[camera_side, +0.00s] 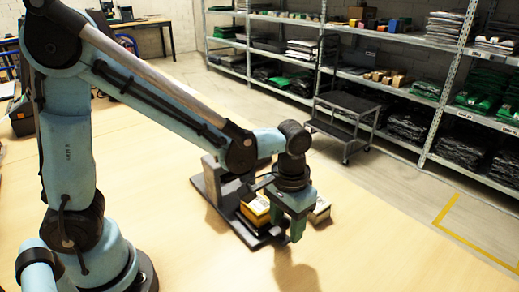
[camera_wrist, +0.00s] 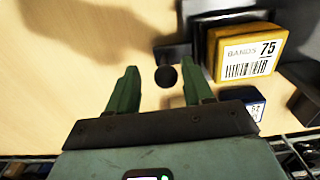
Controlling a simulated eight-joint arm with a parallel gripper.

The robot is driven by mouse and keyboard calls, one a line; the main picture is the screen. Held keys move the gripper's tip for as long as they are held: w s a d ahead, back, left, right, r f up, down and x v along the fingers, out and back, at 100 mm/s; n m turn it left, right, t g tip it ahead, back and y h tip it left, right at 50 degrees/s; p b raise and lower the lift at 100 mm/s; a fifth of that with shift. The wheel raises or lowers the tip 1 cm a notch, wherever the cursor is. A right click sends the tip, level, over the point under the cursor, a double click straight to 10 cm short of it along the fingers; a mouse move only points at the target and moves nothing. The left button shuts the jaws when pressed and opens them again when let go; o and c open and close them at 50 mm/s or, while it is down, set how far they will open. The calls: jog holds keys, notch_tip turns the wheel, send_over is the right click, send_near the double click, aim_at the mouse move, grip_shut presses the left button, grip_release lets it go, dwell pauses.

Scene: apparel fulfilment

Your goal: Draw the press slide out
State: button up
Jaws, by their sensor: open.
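A dark press (camera_side: 214,188) with a flat base stands on the table in the side view. A round black knob (camera_wrist: 166,79) shows in the wrist view, beside a dark plate edge (camera_wrist: 173,53) that looks like part of the press slide. My gripper (camera_wrist: 158,70) is open, its two green fingers either side of the knob in the picture. I cannot tell whether the knob is at fingertip depth. In the side view my gripper (camera_side: 286,226) points down at the near end of the press and hides the knob.
A yellow box labelled BANDS 75 (camera_wrist: 242,50) sits at the press, right of the knob; it also shows in the side view (camera_side: 255,208). A small blue box (camera_wrist: 254,104) and a pale-topped box (camera_side: 320,211) are close by. The table in front is clear.

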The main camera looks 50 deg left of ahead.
jog(key=shift+r, duration=3.5)
jog(key=s+a+r+t, duration=0.1)
jog(key=s+a+t, duration=0.3)
jog(key=a+t, duration=0.3)
jog(key=shift+a+r, duration=0.4)
jog(key=shift+a, duration=1.55)
